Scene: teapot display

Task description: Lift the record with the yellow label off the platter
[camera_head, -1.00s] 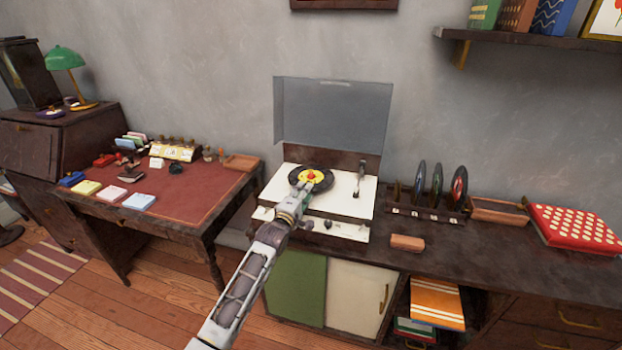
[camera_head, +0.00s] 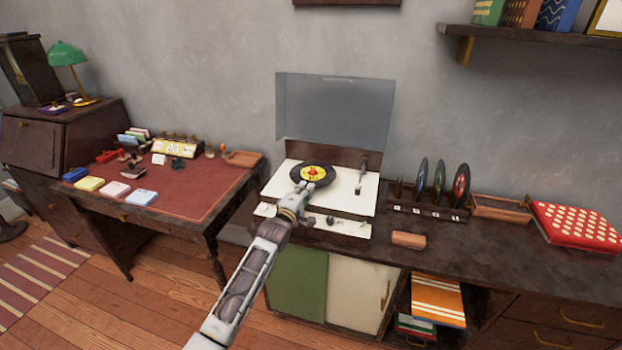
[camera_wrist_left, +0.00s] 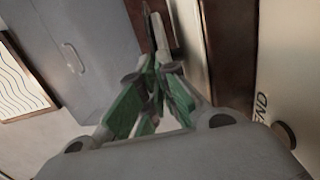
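The black record with the yellow label (camera_head: 324,179) lies flat, as far as I can see, at the platter of the white record player (camera_head: 345,196). A red piece shows at its middle. The platter under it is hidden. My left gripper (camera_head: 304,187) is at the record's front edge and overlaps it in the head view. In the left wrist view my left gripper (camera_wrist_left: 154,22) has its fingers drawn close together at the tips. Whether the record's edge is between them I cannot tell. My right gripper is not in view.
The clear lid (camera_head: 335,112) stands open behind the record. The tonearm (camera_head: 361,176) is to its right. A rack (camera_head: 425,211) with several upright records, a brown block (camera_head: 408,240) and a wooden tray (camera_head: 500,208) stand further right. A red-topped desk (camera_head: 190,192) is at left.

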